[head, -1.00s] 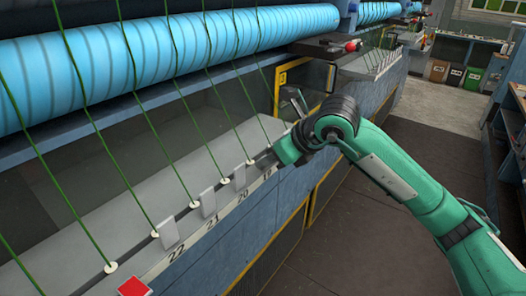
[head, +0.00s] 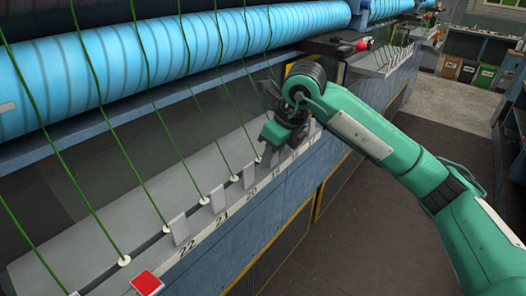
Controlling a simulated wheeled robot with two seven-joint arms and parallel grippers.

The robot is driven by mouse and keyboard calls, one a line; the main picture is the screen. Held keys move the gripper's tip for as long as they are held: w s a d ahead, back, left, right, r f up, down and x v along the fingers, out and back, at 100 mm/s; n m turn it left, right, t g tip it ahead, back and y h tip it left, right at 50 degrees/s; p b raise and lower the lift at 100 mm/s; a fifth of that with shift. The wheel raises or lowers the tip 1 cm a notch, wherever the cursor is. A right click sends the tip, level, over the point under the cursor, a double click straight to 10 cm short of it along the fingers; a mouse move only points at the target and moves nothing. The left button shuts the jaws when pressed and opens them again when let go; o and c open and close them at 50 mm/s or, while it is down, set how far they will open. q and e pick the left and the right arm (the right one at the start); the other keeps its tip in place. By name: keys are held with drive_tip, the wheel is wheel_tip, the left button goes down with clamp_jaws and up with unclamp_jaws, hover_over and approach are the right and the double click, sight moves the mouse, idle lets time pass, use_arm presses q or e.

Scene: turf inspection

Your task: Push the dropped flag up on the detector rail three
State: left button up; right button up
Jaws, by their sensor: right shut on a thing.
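The detector rail (head: 201,236) runs diagonally along the machine front, with number labels such as 22, 21 and 20. Pale grey flags (head: 179,229) stand in a row on it, each beside a green yarn. A flag with a red face (head: 147,282) lies tilted out at the lower left, past label 22. My right gripper (head: 268,154) points down at the rail just beyond label 20. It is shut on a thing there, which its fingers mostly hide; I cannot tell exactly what. The red flag is well apart from it. My left gripper is not in view.
Large blue rolls (head: 180,58) run above the rail, and taut green yarns (head: 150,195) slope down to it. The dark floor (head: 375,225) at right is free.

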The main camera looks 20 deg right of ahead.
drive_tip(key=shift+r, duration=0.15)
drive_tip(key=o, duration=0.9)
drive_tip(key=shift+c, duration=0.2)
drive_tip(key=shift+o, duration=0.6)
drive_tip(key=shift+s, duration=0.2)
drive_tip(key=shift+d+r+b, duration=0.1)
drive_tip(key=shift+r+b, duration=0.35)
drive_tip(key=shift+r, duration=0.05)
drive_tip(key=b+v, duration=0.4)
drive_tip(key=v, duration=0.9)
drive_tip(key=shift+s+a, duration=0.2)
drive_tip(key=shift+a, duration=0.05)
